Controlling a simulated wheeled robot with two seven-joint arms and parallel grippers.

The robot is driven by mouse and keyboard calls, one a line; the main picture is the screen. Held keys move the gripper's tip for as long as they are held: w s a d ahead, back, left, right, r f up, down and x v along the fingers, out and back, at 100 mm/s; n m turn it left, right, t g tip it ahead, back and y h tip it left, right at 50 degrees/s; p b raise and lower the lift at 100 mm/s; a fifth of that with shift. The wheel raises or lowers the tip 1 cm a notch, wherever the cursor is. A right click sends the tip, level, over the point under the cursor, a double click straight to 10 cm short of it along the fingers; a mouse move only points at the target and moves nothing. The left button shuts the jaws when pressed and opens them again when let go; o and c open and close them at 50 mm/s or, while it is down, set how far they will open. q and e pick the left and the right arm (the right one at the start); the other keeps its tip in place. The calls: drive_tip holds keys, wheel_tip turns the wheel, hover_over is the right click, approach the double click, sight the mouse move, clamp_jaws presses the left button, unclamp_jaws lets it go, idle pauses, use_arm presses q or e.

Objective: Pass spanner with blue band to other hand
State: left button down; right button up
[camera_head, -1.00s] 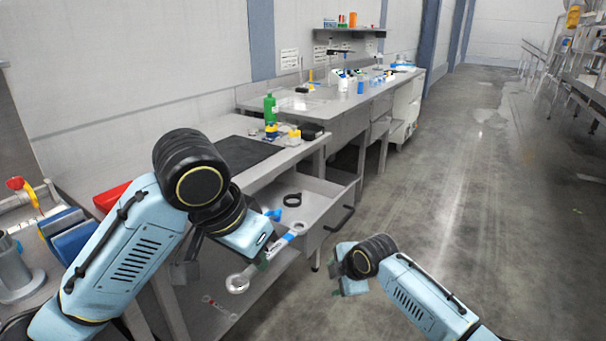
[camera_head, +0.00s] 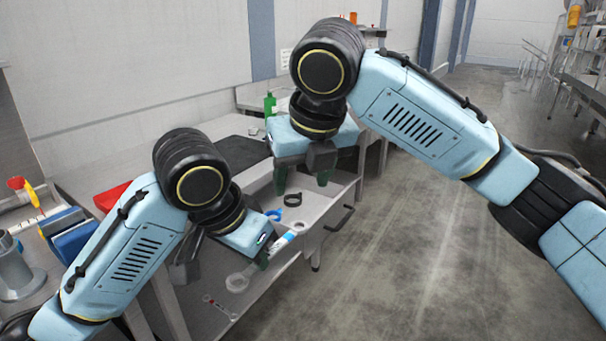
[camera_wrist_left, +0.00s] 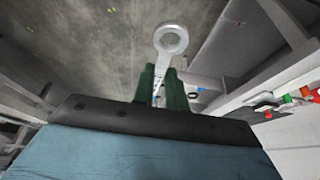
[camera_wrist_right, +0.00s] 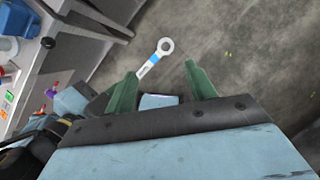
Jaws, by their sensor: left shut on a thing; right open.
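The spanner with a blue band (camera_head: 285,242) is held at an angle in front of the open drawer. My left gripper (camera_head: 263,258) is shut on its handle; one ring end hangs down-left and looks blurred in the head view. In the left wrist view the spanner's ring (camera_wrist_left: 166,56) sticks out beyond the left fingers (camera_wrist_left: 161,82). My right gripper (camera_head: 302,180) is open and empty, above and to the right of the spanner, fingers pointing down. In the right wrist view the spanner (camera_wrist_right: 148,67) shows ahead between the open fingers (camera_wrist_right: 160,72), apart from them.
The open drawer (camera_head: 338,190) holds a black ring (camera_head: 292,199) and a blue item (camera_head: 273,214). A dark mat (camera_head: 242,152) and a green bottle (camera_head: 270,104) are on the bench behind. A red bin (camera_head: 110,196) is at left. The floor at right is clear.

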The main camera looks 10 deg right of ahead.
sight(292, 224)
drive_tip(key=x, duration=1.1)
drive_tip(key=shift+w+f, duration=0.1)
drive_tip(key=shift+f, duration=0.3)
drive_tip(key=shift+a, duration=0.2)
drive_tip(key=c, duration=1.1)
use_arm(q)
drive_tip(key=c, duration=1.3)
unclamp_jaws()
use_arm(e)
drive_tip(key=shift+d, duration=0.1)
use_arm(q)
drive_tip(key=shift+r, duration=0.1)
